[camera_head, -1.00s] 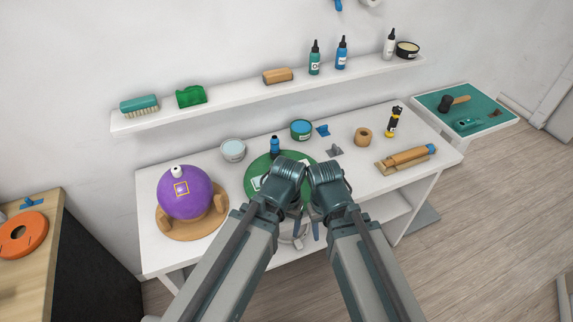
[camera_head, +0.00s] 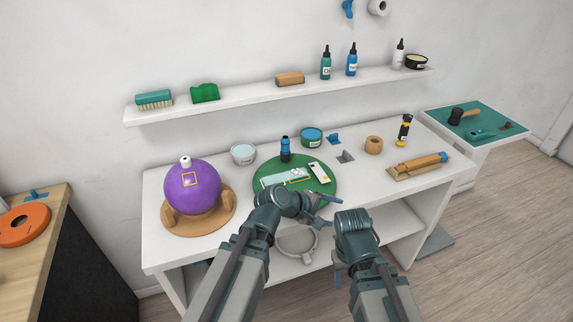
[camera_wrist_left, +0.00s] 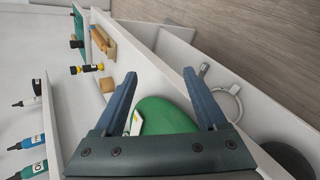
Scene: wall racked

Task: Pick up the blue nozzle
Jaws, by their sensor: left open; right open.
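A small blue piece that looks like the nozzle (camera_head: 348,9) is on the wall at the top of the head view, partly cut by the edge. Another small blue piece (camera_head: 334,139) lies at the back of the white workbench, so I cannot be sure which is the nozzle. My left gripper (camera_head: 322,207) is over the front of the green round mat (camera_head: 322,193), open and empty; its spread fingers show in the left wrist view (camera_wrist_left: 160,85). My right gripper (camera_head: 342,277) is open, in front of the bench, fingers pointing down. Both are far below the wall piece.
A wall shelf (camera_head: 235,101) with brushes, bottles and a tin runs above the workbench (camera_head: 385,188). A purple ball (camera_head: 192,187) on a wooden stand is at the left. A grey ring (camera_head: 297,241) is below.

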